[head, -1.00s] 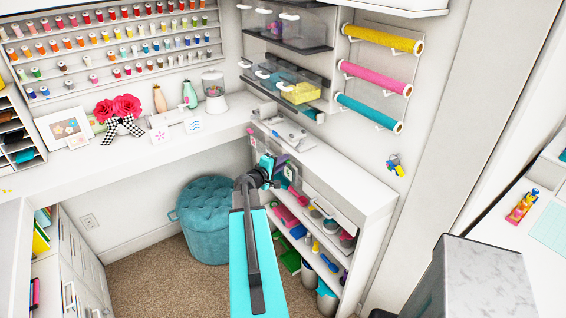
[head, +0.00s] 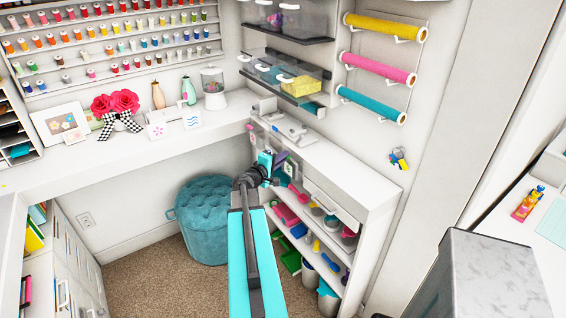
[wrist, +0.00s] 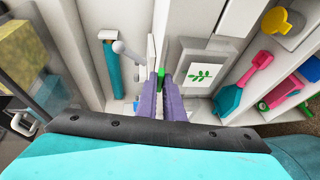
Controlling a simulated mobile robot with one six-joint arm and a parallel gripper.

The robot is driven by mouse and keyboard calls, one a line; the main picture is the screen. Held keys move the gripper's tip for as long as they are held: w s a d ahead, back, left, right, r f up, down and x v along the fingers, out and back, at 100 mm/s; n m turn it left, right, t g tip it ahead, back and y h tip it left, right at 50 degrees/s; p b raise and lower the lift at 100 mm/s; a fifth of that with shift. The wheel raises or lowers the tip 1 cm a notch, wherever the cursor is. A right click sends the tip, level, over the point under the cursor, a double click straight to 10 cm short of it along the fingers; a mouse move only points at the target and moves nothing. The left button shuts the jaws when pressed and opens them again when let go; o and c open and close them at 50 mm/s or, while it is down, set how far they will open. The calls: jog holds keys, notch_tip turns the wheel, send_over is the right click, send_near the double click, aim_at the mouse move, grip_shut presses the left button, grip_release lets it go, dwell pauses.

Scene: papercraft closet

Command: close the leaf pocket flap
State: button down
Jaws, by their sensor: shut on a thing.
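The leaf pocket (wrist: 196,94) is a grey holder with a white card bearing a green leaf, right of my gripper in the wrist view. In the head view its small card (head: 289,166) shows just right of my gripper (head: 277,160). In the wrist view my gripper (wrist: 162,92) has its purple fingers close together on a narrow green piece (wrist: 161,77). A thin white upright panel (wrist: 152,58) stands just beyond the left finger. I cannot tell whether the green piece belongs to the pocket flap, or how far the flap is open.
Shelves to the right hold a pink scoop (wrist: 257,70), a yellow cup (wrist: 277,20) and other tools. A white-knobbed rod and a teal roll (wrist: 112,68) are to the left. The white counter (head: 345,168) and a teal stool (head: 203,225) are nearby.

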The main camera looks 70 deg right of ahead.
jog(key=shift+w+f+n+h+b, duration=0.1)
jog(key=shift+f+n+h+b, duration=0.5)
jog(key=shift+b, duration=4.05)
jog(key=shift+h+b, duration=0.35)
jog(key=shift+h, duration=0.05)
jog(key=c, duration=1.9)
grip_release()
jog(key=shift+a, duration=0.1)
jog(key=shift+o, duration=0.2)
jog(key=shift+f, duration=0.2)
notch_tip(320, 180, up, 2)
jog(key=m+y+p, duration=0.1)
jog(key=y+p, duration=0.1)
jog(key=p, duration=1.3)
jog(key=shift+r+y, duration=0.15)
jog(key=shift+y, duration=0.15)
